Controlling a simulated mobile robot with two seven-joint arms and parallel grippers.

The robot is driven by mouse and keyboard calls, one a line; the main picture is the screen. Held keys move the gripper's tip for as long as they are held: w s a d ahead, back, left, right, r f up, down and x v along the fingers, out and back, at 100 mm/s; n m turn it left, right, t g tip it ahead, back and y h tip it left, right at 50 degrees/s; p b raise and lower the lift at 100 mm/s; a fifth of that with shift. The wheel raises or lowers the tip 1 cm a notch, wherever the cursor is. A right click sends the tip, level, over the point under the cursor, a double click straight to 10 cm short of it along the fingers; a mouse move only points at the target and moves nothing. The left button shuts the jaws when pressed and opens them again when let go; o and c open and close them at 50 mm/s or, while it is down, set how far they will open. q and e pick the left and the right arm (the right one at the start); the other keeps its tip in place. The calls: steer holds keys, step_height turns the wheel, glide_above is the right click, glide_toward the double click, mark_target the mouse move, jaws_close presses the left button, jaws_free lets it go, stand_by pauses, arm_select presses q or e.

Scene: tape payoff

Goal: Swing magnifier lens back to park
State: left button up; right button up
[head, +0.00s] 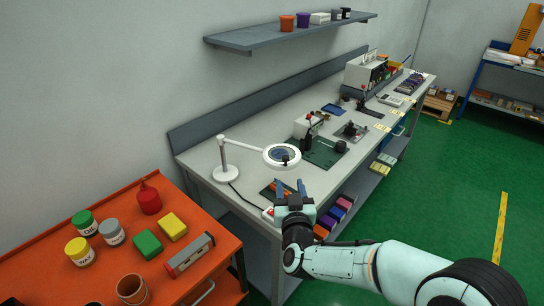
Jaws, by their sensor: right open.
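The magnifier lens (282,156) is a white ring with bluish glass and a small dark knob at its lower edge. A thin white arm joins it to a white stand (226,171) at the near left of the workbench. The lens hangs out over the bench, left of a dark green mat (322,153). My right gripper (290,184) is open and empty at the bench's near edge. In the picture its fingers point up toward the lens, below it and apart from it. My left gripper is not in view.
A grey shelf (290,32) hangs on the wall above the workbench (196,158). Coloured bins sit under the bench.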

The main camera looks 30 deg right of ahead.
mark_target(287, 159)
steer(key=p+x, duration=0.1)
steer(key=x, duration=1.2)
steer(key=shift+w+d+r+p, duration=0.15)
steer(key=shift+d+r+p, duration=0.1)
steer(key=shift+p, duration=0.15)
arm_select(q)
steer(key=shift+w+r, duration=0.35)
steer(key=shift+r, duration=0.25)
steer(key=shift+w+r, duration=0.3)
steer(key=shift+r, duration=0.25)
arm_select(e)
jaws_close()
